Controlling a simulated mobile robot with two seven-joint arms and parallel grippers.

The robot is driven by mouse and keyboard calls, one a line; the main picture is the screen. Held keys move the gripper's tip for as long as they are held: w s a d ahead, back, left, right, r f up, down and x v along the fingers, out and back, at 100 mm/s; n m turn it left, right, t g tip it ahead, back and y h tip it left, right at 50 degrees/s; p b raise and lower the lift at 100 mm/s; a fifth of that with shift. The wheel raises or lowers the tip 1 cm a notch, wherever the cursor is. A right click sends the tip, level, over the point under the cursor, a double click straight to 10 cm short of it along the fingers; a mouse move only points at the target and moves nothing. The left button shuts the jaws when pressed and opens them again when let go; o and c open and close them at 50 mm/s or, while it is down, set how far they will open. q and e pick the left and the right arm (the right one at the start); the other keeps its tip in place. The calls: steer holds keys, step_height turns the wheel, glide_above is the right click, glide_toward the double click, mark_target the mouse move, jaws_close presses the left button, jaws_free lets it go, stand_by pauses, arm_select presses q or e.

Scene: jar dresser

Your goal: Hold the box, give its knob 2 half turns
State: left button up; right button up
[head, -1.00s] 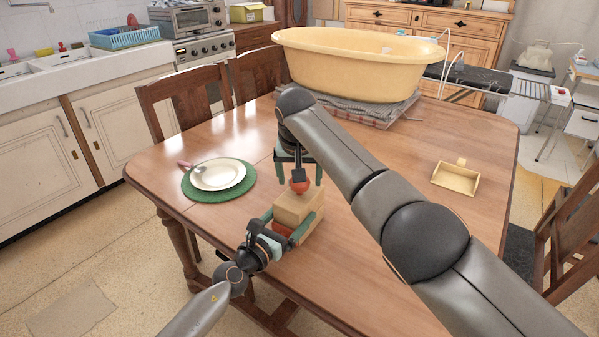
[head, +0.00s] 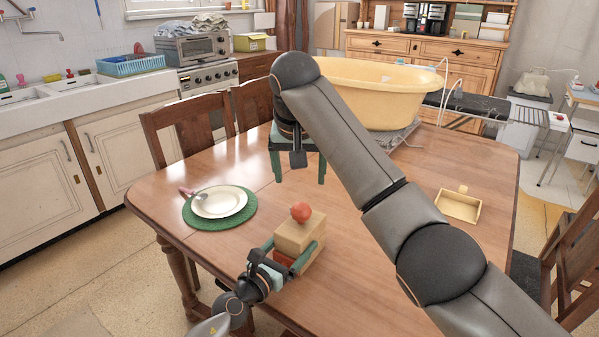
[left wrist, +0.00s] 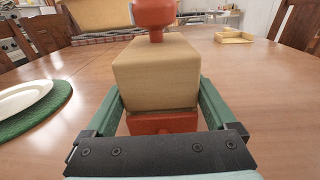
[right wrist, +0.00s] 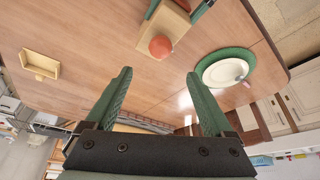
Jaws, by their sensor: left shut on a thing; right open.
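The wooden box (head: 296,234) stands on the table near its front edge, with a reddish lower part (left wrist: 160,123). Its round red knob (head: 301,212) sits on top and also shows in the left wrist view (left wrist: 154,14) and the right wrist view (right wrist: 160,47). My left gripper (head: 292,250) is shut on the box, one green finger along each side. My right gripper (head: 300,180) is open and empty, above and behind the knob and apart from it. Its two green fingers are spread in the right wrist view (right wrist: 158,95).
A white plate (head: 219,203) lies on a green mat (head: 240,220) to the left. A small open wooden tray (head: 458,206) is at the right. A large yellow tub (head: 375,92) stands at the back. Bare table (head: 390,270) lies around the box.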

mark_target(301, 205)
steer(key=w+f+n+y, duration=0.1)
steer(key=f+n, duration=0.1)
steer(key=f, duration=0.1)
steer(key=w+f+n+y, duration=0.1)
steer(key=w+f+n, duration=0.1)
steer(key=f, duration=0.2)
steer(key=w+f+n, duration=0.1)
steer(key=f+n, duration=0.2)
steer(key=f, duration=0.1)
steer(key=shift+w+d+g+y, duration=0.2)
steer(key=shift+w+g+y, duration=0.05)
steer(key=shift+g+y, duration=0.15)
stand_by(0.4)
steer(key=c, duration=1.4)
